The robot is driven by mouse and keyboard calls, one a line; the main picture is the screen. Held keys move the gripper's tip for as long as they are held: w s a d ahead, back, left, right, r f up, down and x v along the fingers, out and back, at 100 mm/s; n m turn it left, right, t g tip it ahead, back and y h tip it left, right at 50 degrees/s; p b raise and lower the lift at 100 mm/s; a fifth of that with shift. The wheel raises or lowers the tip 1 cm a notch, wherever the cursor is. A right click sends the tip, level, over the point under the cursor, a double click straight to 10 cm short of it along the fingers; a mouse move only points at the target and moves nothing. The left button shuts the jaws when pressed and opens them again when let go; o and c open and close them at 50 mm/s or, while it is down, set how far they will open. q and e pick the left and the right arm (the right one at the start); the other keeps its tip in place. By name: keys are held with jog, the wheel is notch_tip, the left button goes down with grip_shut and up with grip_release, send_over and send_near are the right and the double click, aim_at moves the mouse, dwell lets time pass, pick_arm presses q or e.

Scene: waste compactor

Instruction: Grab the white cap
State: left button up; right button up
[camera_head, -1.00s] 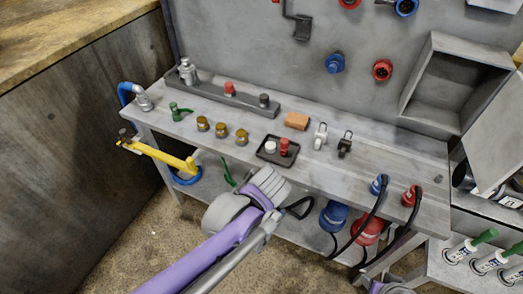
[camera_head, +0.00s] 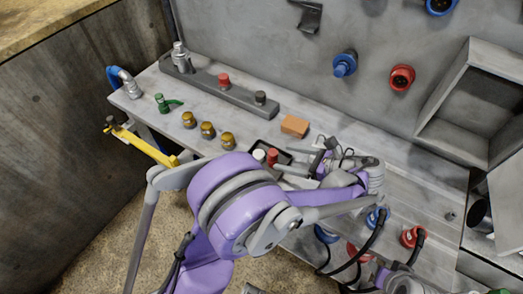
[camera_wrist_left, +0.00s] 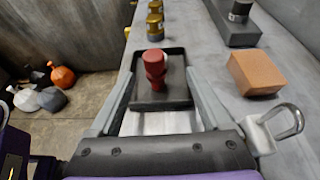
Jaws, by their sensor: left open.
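The white cap (camera_head: 259,155) stands in a small dark tray (camera_head: 284,157) on the grey bench, left of a red cap (camera_head: 272,157). In the left wrist view the red cap (camera_wrist_left: 154,66) stands in the tray (camera_wrist_left: 176,96), and I cannot make out the white cap, which seems hidden behind it. My left gripper (camera_head: 300,172) is open and empty, to the right of the caps, with its fingers pointing left toward the tray. In the left wrist view the fingers of my left gripper (camera_wrist_left: 158,78) lie on either side of the red cap.
An orange block (camera_head: 294,125) lies behind the tray. Several brass pieces (camera_head: 207,130) stand to its left. A padlock-like piece with a metal shackle (camera_wrist_left: 270,130) is close beside my gripper. A grey rail (camera_head: 222,88) runs along the back, below the wall.

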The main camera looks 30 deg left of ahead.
aim_at(263, 156)
pick_arm(q)
jog(key=x, duration=0.4)
jog(key=shift+s, duration=0.15)
jog(key=x, duration=0.2)
jog(key=f+x, duration=0.1)
jog(key=x, duration=0.2)
jog(key=shift+p, duration=0.35)
grip_shut()
